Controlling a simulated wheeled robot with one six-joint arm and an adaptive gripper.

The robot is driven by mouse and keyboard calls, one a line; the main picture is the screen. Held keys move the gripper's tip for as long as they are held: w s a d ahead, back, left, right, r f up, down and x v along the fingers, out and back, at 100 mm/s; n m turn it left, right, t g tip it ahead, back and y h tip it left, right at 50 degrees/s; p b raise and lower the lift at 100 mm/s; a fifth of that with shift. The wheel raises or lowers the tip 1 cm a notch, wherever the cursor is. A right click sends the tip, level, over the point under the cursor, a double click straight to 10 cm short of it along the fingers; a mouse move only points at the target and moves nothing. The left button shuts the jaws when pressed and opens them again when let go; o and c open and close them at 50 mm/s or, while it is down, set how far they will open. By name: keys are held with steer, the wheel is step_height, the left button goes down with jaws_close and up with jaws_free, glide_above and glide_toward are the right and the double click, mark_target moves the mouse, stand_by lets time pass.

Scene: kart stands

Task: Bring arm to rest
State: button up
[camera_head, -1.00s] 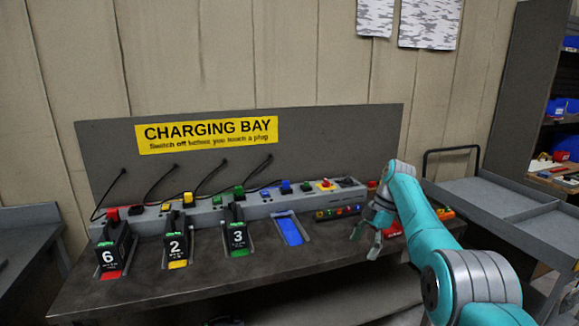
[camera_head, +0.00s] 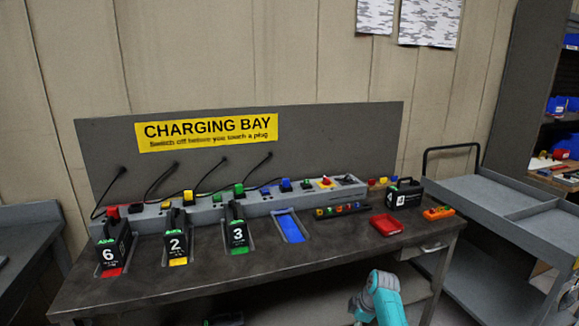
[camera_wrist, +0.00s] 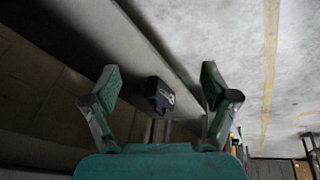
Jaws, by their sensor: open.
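My arm (camera_head: 384,298) shows at the bottom of the head view, folded low in front of the bench (camera_head: 240,282). My gripper fingers (camera_wrist: 158,78) stand apart in the wrist view, with nothing held between them. A black case with a pale mark (camera_wrist: 159,94) appears between the fingers in that view, apart from them on a surface beyond. In the head view the gripper's fingers are not clearly seen.
Black batteries 6 (camera_head: 112,250), 2 (camera_head: 176,240) and 3 (camera_head: 238,232) sit in coloured slots. The blue slot (camera_head: 291,229) is empty. Another black battery (camera_head: 404,195) stands near a red tray (camera_head: 386,225). A grey cart (camera_head: 490,200) is at right.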

steer(key=s+a+f+m+t+h, duration=0.1)
steer(key=s+f+m+t, duration=0.25)
steer(key=s+f, duration=1.2)
steer(key=s+f+m+t+h, duration=0.1)
steer(key=s+m, duration=0.2)
steer(key=s, duration=0.8)
steer(key=s+f+m+t, duration=0.2)
steer(key=s+m, duration=0.1)
steer(key=s, duration=0.7)
steer(key=s+r+m+t+h, duration=0.1)
steer(key=s+r, duration=0.5)
steer(key=s, duration=0.3)
steer(key=s+r+m+t, duration=0.2)
steer(key=s+r, duration=0.5)
steer(key=s, duration=0.2)
steer(key=s+r+m+t, duration=0.1)
steer(key=s+r, duration=0.4)
steer(key=r, duration=0.6)
steer(key=s+r+m+t, duration=0.2)
steer(key=s+r, duration=0.3)
steer(key=r, duration=0.6)
steer(key=shift+s+a, duration=0.4)
steer(key=shift+a, duration=0.05)
